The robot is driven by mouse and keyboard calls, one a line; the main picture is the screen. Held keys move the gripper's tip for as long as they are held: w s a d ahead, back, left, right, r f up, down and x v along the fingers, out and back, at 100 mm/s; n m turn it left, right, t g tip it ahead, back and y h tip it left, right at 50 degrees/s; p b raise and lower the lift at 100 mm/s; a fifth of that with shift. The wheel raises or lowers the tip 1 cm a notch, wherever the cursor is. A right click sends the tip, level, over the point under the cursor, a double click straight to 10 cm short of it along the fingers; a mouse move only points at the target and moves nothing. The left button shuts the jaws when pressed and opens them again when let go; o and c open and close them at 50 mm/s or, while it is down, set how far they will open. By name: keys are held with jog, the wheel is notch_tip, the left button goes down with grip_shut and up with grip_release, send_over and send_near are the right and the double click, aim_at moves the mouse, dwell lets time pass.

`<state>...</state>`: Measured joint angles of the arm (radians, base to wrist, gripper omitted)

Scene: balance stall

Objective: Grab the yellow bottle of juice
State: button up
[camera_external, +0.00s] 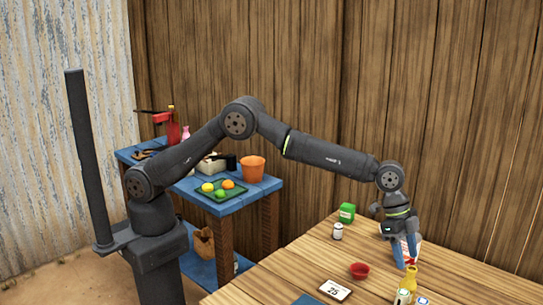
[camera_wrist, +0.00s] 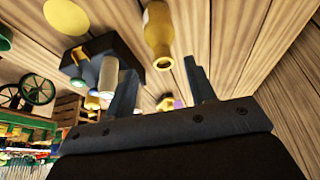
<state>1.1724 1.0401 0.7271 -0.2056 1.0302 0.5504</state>
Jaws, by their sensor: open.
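The yellow juice bottle (camera_external: 410,279) stands on the wooden table near the front right, just below my gripper (camera_external: 405,252). In the wrist view the yellow bottle (camera_wrist: 157,28) is at the top centre, its open-looking neck pointing down the picture towards the gap between the fingers of my gripper (camera_wrist: 161,68). The fingers are apart with nothing held between them. In the external view the fingertips hide part of the area around the bottle's top, and I cannot tell whether they touch it.
Beside the bottle are pale containers (camera_external: 402,297). A blue shelf (camera_external: 262,188) holds an orange pot (camera_external: 253,169).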

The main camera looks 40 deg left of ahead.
aim_at(412, 268)
jog(key=shift+d+x, duration=0.15)
jog(key=shift+x, duration=1.15)
jog(key=shift+d+x, duration=0.15)
jog(key=shift+x, duration=1.15)
jog(key=shift+w+r, duration=0.15)
grip_shut()
